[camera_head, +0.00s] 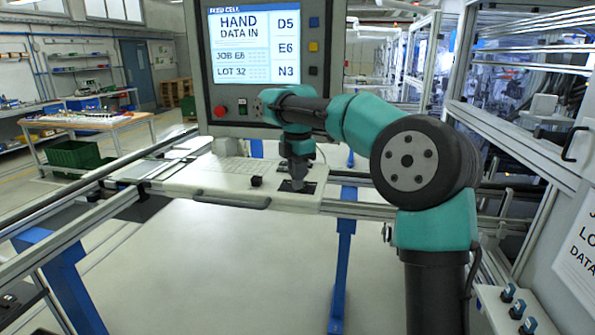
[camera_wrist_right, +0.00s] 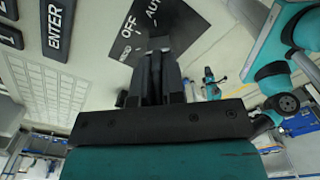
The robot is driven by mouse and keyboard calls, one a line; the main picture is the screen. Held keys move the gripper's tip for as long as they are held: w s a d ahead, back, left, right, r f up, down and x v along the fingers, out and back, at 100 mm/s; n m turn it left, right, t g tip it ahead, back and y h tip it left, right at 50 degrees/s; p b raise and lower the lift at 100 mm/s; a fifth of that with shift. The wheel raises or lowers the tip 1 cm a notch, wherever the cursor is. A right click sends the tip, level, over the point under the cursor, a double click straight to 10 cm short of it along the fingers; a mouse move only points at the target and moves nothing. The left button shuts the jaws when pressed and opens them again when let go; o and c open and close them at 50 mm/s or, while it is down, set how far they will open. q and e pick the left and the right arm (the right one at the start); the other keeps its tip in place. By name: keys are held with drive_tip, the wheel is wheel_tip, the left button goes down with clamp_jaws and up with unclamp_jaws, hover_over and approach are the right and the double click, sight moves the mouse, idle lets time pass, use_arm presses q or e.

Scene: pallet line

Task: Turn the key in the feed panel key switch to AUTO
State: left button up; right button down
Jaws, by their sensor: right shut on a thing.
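The key switch's dark plate (camera_head: 308,188) lies on the light desk panel below the screen. In the right wrist view the plate (camera_wrist_right: 178,22) shows the white words OFF and AUTO, with another word partly hidden beside the fingers. My right gripper (camera_head: 297,182) points down onto the plate; in the right wrist view its fingers (camera_wrist_right: 157,62) are closed together over the plate. It is shut on the key, which the fingers hide, so I cannot tell the key's angle. The screen (camera_head: 255,45) reads HAND, DATA IN. My left gripper is not in view.
A red button (camera_head: 220,111) sits below the screen.

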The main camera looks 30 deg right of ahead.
drive_tip(key=m, duration=0.4)
drive_tip(key=shift+m, duration=0.3)
drive_tip(key=m, duration=0.5)
drive_tip(key=shift+m, duration=0.3)
drive_tip(key=m, duration=0.3)
drive_tip(key=shift+m, duration=0.4)
drive_tip(key=m, duration=0.3)
drive_tip(key=shift+m, duration=0.3)
drive_tip(key=c, duration=1.7)
unclamp_jaws()
drive_tip(key=shift+m, duration=0.3)
drive_tip(key=o, duration=0.6)
